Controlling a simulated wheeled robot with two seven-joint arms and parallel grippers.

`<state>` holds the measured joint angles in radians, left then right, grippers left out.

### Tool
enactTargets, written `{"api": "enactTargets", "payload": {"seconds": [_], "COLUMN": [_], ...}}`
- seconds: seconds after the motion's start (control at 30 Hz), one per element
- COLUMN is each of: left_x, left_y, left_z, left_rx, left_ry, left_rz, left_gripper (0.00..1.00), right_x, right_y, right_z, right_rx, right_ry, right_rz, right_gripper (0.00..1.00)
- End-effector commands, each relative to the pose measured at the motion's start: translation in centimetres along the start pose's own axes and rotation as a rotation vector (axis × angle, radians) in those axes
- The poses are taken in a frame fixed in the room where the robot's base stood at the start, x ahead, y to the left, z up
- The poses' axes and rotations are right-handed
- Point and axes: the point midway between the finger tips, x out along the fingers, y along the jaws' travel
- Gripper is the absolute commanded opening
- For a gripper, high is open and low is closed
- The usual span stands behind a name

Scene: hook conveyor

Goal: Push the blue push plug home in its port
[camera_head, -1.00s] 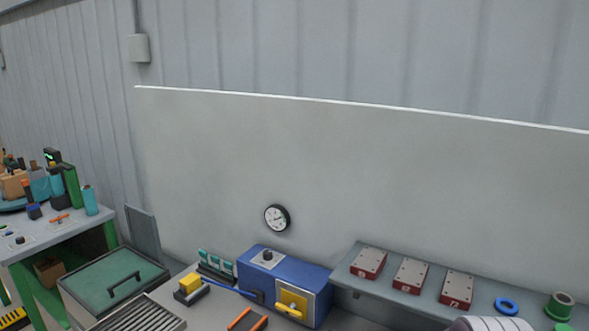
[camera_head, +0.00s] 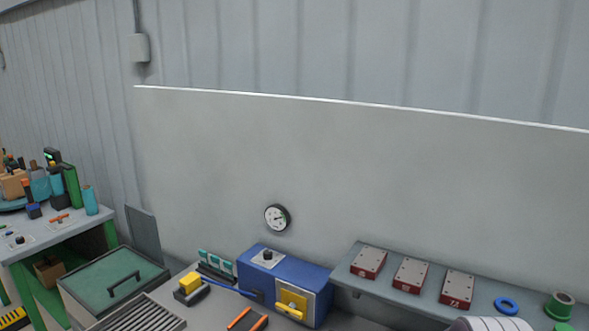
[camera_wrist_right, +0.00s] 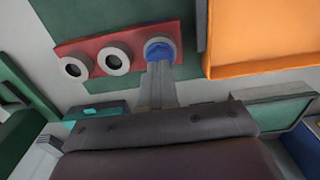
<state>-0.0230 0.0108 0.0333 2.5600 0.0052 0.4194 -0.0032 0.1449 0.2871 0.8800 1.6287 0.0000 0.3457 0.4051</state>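The blue push plug (camera_wrist_right: 160,50) shows in the right wrist view, inside the rightmost ring-shaped port (camera_wrist_right: 147,42) of a red plate. My right gripper (camera_wrist_right: 160,68) has its narrow grey fingers together. Their tips are right at the plug and cover its lower part; whether they touch it I cannot tell. How deep the plug sits cannot be told. The other two ports on the red plate (camera_wrist_right: 91,48) have white rings and dark centres. The head view shows neither the plug nor either gripper.
In the right wrist view, an orange panel (camera_wrist_right: 265,35) stands right of the ports. In the head view, a blue box (camera_head: 285,285) with a yellow front sits on the bench. A shelf (camera_head: 385,291) carries red-sided blocks. A green-lidded bin (camera_head: 100,280) stands at left.

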Motion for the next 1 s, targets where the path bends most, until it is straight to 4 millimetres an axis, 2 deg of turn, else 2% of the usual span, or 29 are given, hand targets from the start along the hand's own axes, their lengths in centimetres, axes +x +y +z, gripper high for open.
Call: {"api": "enactTargets", "payload": {"seconds": [1.0], "left_x": [1.4], "left_y": [0.0], "left_z": [0.2], "left_rx": [0.0], "left_ry": [0.0], "left_rz": [0.0], "left_gripper": [0.43], "right_x": [1.9], "right_y": [0.0], "right_z": [0.0], "right_rx": [0.0], "right_ry": [-0.001], "right_rz": [0.0], "right_gripper": [0.0]}}
